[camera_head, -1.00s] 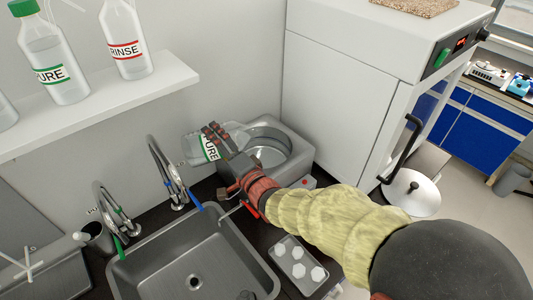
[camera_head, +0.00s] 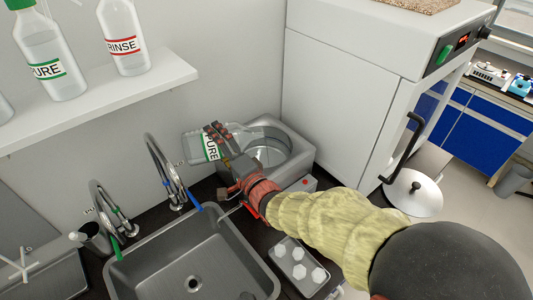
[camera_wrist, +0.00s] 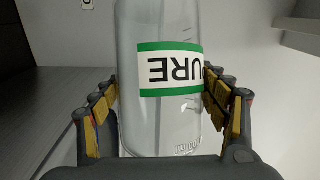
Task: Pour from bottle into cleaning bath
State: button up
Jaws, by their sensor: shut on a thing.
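My gripper (camera_head: 223,143) is shut on a clear bottle with a green-edged PURE label (camera_head: 209,147). The bottle lies tilted near horizontal beside and above the cleaning bath (camera_head: 303,143). Its neck end points right, over the bath's round opening. In the wrist view the bottle (camera_wrist: 165,110) sits between the two fingers (camera_wrist: 162,105), its label upside down. The bath is a grey metal unit with a round basin, partly covered by my gripper and the bottle. I cannot tell whether liquid is flowing.
A sink (camera_head: 195,275) with two taps (camera_head: 165,170) is at the front left. A tray with white pieces (camera_head: 299,266) lies right of it. A shelf (camera_head: 110,105) holds other bottles at upper left. A large white oven (camera_head: 340,90) stands right of the bath.

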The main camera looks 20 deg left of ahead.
jog(key=shift+r+m+b, duration=0.1)
jog(key=shift+m+b, duration=0.3)
jog(key=shift+b, duration=0.05)
dwell(0.5)
jog(key=shift+w+d+r+m+t+y+b, duration=0.15)
jog(key=shift+m+t+y+b, duration=0.25)
jog(key=shift+m+b, duration=0.35)
dwell(5.4)
jog(key=shift+r+m, duration=0.15)
jog(key=shift+m, duration=0.1)
dwell(0.7)
